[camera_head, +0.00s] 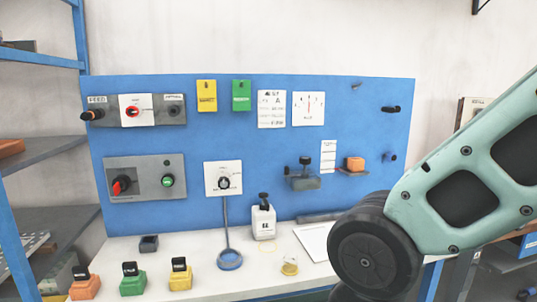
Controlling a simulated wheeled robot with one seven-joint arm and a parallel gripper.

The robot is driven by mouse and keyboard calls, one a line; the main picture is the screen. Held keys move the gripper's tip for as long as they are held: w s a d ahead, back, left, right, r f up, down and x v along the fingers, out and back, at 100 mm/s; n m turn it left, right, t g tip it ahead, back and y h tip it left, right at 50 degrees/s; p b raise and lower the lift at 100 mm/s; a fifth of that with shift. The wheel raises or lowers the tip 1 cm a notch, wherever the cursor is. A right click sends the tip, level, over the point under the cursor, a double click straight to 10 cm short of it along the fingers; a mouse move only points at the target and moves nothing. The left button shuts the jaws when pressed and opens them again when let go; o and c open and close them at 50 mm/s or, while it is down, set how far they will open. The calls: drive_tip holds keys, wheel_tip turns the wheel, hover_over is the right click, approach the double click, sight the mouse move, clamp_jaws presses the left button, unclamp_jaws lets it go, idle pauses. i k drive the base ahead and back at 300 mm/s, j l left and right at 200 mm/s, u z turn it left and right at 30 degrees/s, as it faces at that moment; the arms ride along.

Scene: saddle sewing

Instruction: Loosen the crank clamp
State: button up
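No part in view is labelled as a crank clamp, and I cannot tell for certain which one it is. A grey block with an upright black knob (303,172) is mounted low on the right half of the blue panel. At the panel's upper left, a grey plate marked FEED (98,102) carries a dark handle with an orange end (90,115). My teal arm and its dark round joint fill the lower right and hide part of the bench and panel. My gripper is outside the picture.
The blue panel (215,130) stands behind a white bench (200,277). Orange (85,288), green (133,286) and yellow (180,280) blocks with black tops line the front left. Shelves (40,150) are at left.

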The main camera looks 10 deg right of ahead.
sight(392, 157)
drive_tip(key=z, duration=0.85)
drive_tip(key=i+l+u, duration=0.25)
drive_tip(key=i+l, duration=0.45)
